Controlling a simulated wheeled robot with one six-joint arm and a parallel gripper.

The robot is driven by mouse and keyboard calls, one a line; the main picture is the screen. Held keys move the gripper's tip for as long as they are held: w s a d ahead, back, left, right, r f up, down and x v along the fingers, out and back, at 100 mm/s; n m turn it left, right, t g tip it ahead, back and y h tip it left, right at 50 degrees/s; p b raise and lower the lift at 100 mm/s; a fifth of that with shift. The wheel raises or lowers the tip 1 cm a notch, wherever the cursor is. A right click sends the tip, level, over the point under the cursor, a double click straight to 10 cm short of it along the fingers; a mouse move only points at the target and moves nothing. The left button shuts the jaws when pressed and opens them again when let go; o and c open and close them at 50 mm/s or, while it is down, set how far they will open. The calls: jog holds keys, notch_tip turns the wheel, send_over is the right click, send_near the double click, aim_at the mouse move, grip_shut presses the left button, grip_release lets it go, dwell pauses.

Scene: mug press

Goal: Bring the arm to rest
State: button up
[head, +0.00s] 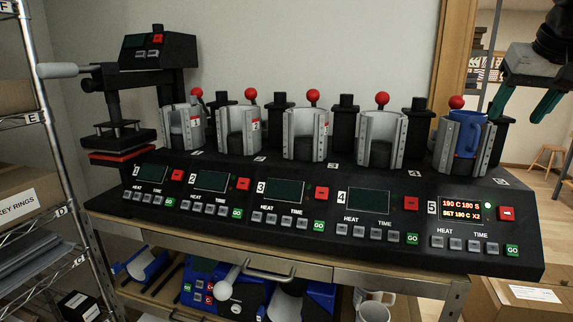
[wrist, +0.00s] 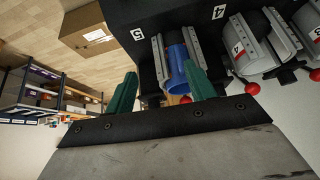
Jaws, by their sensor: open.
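My gripper (head: 530,103) is at the upper right of the head view, above and to the right of station 5. Its green fingers are apart with nothing between them. The wrist view also shows the open fingers (wrist: 160,92), with station 5 beyond them. The mug press (head: 375,215) is a long black machine with several numbered stations. A blue mug (head: 466,134) sits in the clamp of station 5 and shows in the wrist view (wrist: 178,68). The station 5 display (head: 460,210) is lit and reads 190 C 180 S, SET 180 C X2. The other displays are dark.
A wire shelf (head: 62,160) with boxes stands at the left, beside a flat press (head: 125,140). White mugs (head: 375,302) and blue equipment sit on the shelf below the bench. Cardboard boxes (head: 520,298) stand at the lower right. Open floor lies behind, at the right.

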jog(key=s+a+f+n+g, duration=0.1)
jog(key=s+a+f, duration=0.3)
jog(key=s+f, duration=0.3)
jog(key=s+a+f+n+g+y, duration=0.1)
jog(key=s+a+f+g, duration=0.1)
jog(key=s+a+f, duration=0.3)
jog(key=s+a+f+n+g, duration=0.1)
jog(key=s+a+f+g, duration=0.1)
jog(key=s+a+f, duration=0.3)
jog(key=s+f, duration=0.4)
jog(key=f, duration=0.3)
jog(key=shift+s+n+y, duration=0.25)
jog(key=shift+n+y, duration=0.05)
